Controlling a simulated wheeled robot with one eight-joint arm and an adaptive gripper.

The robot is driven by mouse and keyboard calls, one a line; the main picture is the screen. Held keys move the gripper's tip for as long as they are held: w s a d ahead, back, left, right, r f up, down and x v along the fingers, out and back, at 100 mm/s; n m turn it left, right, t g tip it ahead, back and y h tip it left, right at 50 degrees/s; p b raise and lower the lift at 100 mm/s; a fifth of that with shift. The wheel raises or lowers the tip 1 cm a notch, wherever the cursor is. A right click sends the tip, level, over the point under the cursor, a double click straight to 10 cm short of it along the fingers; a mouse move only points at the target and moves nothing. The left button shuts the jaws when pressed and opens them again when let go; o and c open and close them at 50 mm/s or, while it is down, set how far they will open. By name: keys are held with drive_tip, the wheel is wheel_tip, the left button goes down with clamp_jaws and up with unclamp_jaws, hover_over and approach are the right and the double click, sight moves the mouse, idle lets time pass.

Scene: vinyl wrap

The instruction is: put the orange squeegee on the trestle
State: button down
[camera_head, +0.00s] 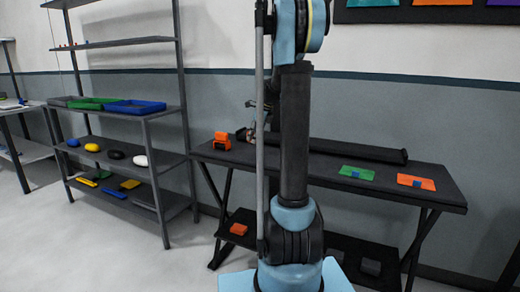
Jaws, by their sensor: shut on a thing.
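The trestle (320,172) is a long dark table with crossed legs, standing along the wall behind my arm. My gripper (254,128) shows only partly, behind my arm's upright link, near the left part of the trestle top. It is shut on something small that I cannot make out. I cannot tell whether it touches the trestle top. I cannot clearly identify the orange squeegee. A blocky orange thing with dark parts (222,141) sits at the trestle's left end. A flat orange piece with a blue patch (404,181) lies at its right end.
A long black roll (350,150) lies along the trestle's back, with a green piece (350,170) in front. An orange item (238,229) is on the trestle's lower shelf. A rack (160,112) with trays and several small items stands at left.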

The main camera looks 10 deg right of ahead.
drive_tip(key=shift+f, duration=2.35)
drive_tip(key=c, duration=1.5)
unclamp_jaws()
